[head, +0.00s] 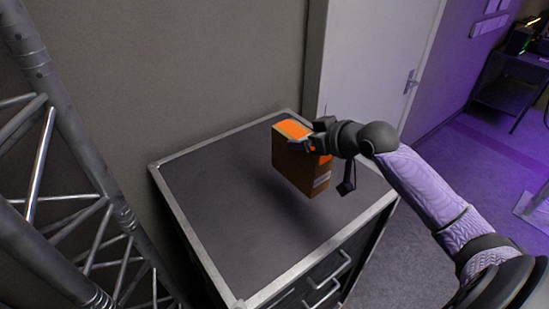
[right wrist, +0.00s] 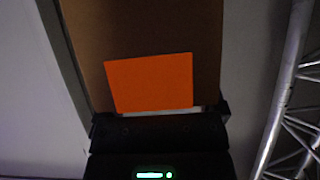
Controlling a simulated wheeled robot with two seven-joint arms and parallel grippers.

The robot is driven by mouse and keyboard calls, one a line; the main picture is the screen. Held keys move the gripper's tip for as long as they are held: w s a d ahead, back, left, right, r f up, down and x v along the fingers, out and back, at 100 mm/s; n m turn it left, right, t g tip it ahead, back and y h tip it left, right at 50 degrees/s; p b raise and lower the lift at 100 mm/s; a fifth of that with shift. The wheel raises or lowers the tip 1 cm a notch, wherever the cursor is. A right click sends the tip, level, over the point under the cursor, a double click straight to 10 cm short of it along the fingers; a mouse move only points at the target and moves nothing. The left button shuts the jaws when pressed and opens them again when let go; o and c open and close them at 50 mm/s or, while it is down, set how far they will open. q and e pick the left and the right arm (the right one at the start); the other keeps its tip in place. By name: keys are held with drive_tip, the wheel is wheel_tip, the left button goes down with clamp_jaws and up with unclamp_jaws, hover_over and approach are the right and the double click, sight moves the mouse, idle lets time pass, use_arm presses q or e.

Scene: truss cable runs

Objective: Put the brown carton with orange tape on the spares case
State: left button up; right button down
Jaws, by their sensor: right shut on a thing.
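The brown carton with orange tape (head: 292,165) is over the back part of the spares case (head: 212,205), a dark-topped case with metal edges. A shadow on the top lies beside the carton; I cannot tell for sure whether its underside touches. My right gripper (head: 322,138) is shut on the carton's upper right part. In the right wrist view the brown carton face (right wrist: 150,35) with its orange tape (right wrist: 150,82) fills the space between the fingers. My left gripper is not in view.
A metal truss (head: 110,215) stands left of the case. A wall and a white door (head: 372,60) are behind it. The front and left of the case top are bare. A dark table (head: 510,80) stands far right.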

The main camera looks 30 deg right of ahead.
sight(306, 171)
drive_tip(key=shift+w+d+f, duration=0.2)
drive_tip(key=shift+w+d, duration=0.1)
drive_tip(key=shift+d, duration=0.05)
drive_tip(key=f, duration=0.3)
drive_tip(key=s+f, duration=0.1)
drive_tip(key=shift+a+f, duration=0.4)
wheel_tip(306, 171, down, 4)
drive_tip(key=shift+w+d+r+b, duration=0.1)
drive_tip(key=shift+r+b, duration=0.15)
drive_tip(key=shift+b, duration=0.05)
drive_tip(key=shift+f, duration=0.4)
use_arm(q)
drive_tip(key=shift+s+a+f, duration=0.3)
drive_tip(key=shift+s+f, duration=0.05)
